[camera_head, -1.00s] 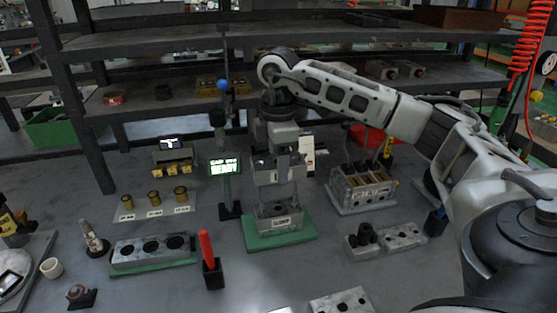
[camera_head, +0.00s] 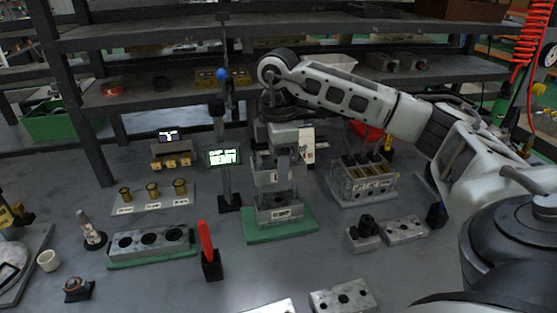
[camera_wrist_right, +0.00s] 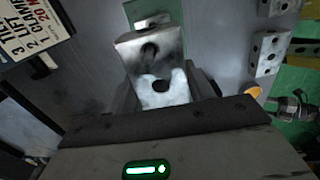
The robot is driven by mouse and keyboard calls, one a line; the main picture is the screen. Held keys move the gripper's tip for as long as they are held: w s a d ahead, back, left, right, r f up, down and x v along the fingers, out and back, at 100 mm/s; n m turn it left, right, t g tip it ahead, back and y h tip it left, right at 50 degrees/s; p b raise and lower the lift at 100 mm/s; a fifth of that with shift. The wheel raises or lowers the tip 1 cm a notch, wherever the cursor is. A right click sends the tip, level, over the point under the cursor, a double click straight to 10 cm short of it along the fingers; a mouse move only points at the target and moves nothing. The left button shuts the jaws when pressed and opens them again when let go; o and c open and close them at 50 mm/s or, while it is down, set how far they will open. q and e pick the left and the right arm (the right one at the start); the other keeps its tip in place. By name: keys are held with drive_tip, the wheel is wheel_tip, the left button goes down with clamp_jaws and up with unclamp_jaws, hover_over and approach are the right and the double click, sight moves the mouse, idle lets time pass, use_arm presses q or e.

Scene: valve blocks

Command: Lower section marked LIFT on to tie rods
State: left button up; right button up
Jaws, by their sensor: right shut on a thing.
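My right gripper (camera_head: 280,186) is shut on a grey metal block (camera_head: 280,212) with a small label on its front; I cannot read the label for certain. The block is at the green mat (camera_head: 264,236), and I cannot tell whether it touches it. In the right wrist view the held block (camera_wrist_right: 152,55) shows a dark hole in each of two faces, between my fingers. A larger grey block assembly (camera_head: 362,190) with dark upright parts and labels stands to the right on a pale plate. I cannot pick out the tie rods clearly. My left gripper is not in view.
A lit green display (camera_head: 223,157) on a post stands just left of my gripper. A three-hole block (camera_head: 150,243), brass pieces (camera_head: 152,190) and a red-handled tool in a holder (camera_head: 210,262) lie left. Small blocks (camera_head: 404,230) lie right. Shelves run behind.

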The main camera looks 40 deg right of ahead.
use_arm(q)
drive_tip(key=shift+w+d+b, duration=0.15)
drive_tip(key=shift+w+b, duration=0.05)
drive_tip(key=shift+b, duration=0.2)
use_arm(e)
drive_tip(key=shift+f, duration=0.65)
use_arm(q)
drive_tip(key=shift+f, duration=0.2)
use_arm(e)
drive_tip(key=shift+f, duration=0.4)
use_arm(q)
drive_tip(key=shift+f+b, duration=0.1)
drive_tip(key=shift+b, duration=0.45)
use_arm(e)
drive_tip(key=shift+f, duration=0.5)
drive_tip(key=o, duration=1.2)
drive_tip(key=shift+o, duration=1)
use_arm(q)
drive_tip(key=p, duration=0.2)
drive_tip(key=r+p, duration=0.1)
drive_tip(key=p, duration=0.1)
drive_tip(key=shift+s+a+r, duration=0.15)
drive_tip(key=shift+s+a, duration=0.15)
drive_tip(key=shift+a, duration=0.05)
use_arm(e)
wheel_tip(320, 180, up, 16)
